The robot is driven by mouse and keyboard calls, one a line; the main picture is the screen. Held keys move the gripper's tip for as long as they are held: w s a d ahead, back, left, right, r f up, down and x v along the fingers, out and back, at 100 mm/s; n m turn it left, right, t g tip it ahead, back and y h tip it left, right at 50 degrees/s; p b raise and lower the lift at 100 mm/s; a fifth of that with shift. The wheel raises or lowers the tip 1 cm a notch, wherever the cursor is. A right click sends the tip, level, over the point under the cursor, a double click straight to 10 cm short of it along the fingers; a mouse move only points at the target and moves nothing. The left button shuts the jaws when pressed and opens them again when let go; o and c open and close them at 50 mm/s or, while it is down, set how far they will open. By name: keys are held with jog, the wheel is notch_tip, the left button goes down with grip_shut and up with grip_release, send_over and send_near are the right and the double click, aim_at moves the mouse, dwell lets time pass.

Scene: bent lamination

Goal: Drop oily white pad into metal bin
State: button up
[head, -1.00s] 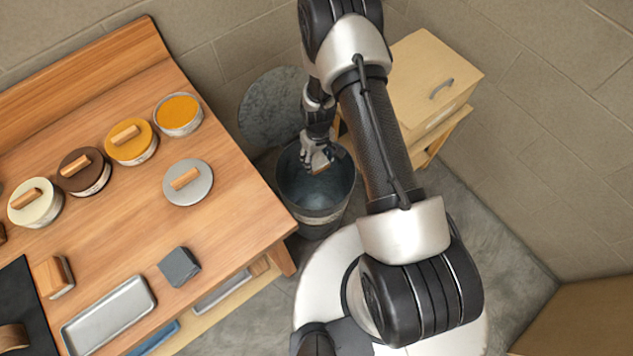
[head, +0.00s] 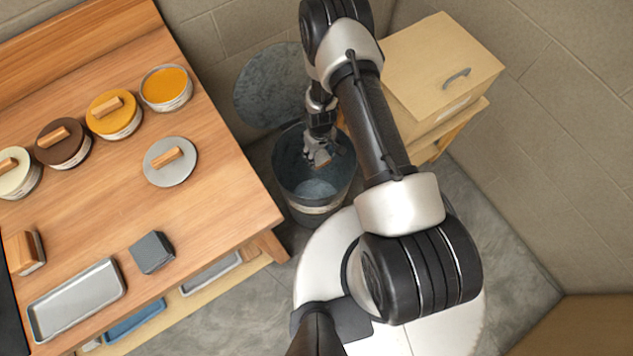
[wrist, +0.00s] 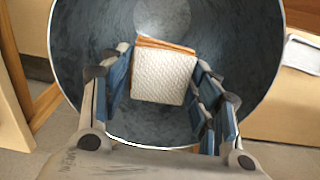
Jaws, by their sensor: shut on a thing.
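The metal bin (head: 313,203) is a dark, round, open bucket on the floor beside the workbench. Its inside wall (wrist: 255,60) fills most of the wrist view. My gripper (head: 320,158) points down at the bin's mouth. In the wrist view my gripper (wrist: 163,78) is shut on the white pad (wrist: 163,76), a square, textured pad with orange-brown edges along its far side. The pad is between the blue-padded fingers, over the bin's opening. How deep it sits relative to the rim is hard to tell. Oil on its face cannot be made out.
The bin's round lid (head: 268,88) stands raised behind it. The wooden workbench (head: 215,215) at left holds lidded tins, a grey block (head: 152,252) and a metal tray (head: 77,300). A light wooden cabinet (head: 440,65) stands right of the bin.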

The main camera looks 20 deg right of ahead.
jog(key=shift+f, duration=0.15)
jog(key=o, duration=1.1)
notch_tip(320, 180, up, 12)
jog(key=shift+r, duration=0.1)
dwell(0.5)
